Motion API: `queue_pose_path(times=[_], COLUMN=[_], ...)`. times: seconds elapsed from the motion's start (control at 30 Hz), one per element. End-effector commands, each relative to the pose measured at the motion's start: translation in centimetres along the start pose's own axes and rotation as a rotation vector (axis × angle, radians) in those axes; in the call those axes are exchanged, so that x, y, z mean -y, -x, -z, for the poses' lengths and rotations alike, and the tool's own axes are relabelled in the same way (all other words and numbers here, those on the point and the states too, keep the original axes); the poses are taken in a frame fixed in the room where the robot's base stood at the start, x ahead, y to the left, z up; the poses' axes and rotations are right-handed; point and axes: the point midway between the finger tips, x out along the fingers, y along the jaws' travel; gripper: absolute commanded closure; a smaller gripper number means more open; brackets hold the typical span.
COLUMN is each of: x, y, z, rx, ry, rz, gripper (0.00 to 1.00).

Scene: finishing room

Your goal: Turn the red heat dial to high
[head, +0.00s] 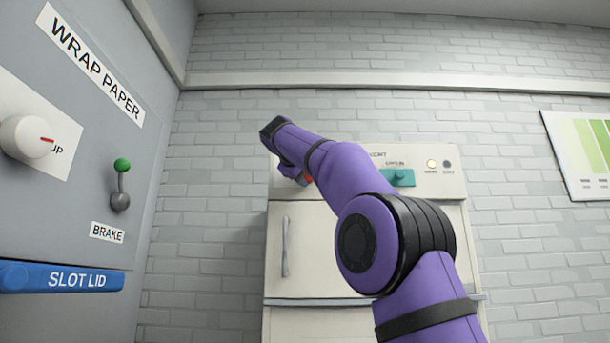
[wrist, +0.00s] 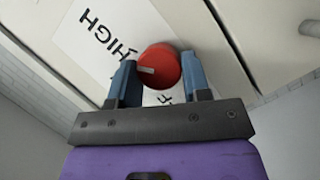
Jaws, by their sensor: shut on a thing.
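The red heat dial (wrist: 160,64) sits on a white label plate on the cabinet front. My gripper (wrist: 159,76) is shut on it, one blue finger on each side. A pale pointer mark on the dial points to the left in the wrist view. The word HIGH (wrist: 98,36) is printed up and to the left of the dial. Other lettering below the dial is partly hidden by my gripper. In the head view only a small red part of the dial (head: 308,180) shows beside my purple arm.
The pale cabinet (head: 330,235) has a teal switch (head: 399,178) and small lamps right of my arm, and a vertical handle (head: 285,248) below. A grey panel on the left carries a white knob (head: 28,137), a green-tipped brake lever (head: 121,185) and a blue slot lid (head: 60,278).

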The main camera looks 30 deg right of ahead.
Motion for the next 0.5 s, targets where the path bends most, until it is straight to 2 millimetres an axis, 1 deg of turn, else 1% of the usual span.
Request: queue_pose_path(times=[0.2,0.5], x=[0.07,0.09], y=[-0.13,-0.13], z=[-0.07,-0.08], rx=[0.008,0.011], ry=[-0.093,-0.143], rz=[0.041,0.062], gripper=[0.8,0.8])
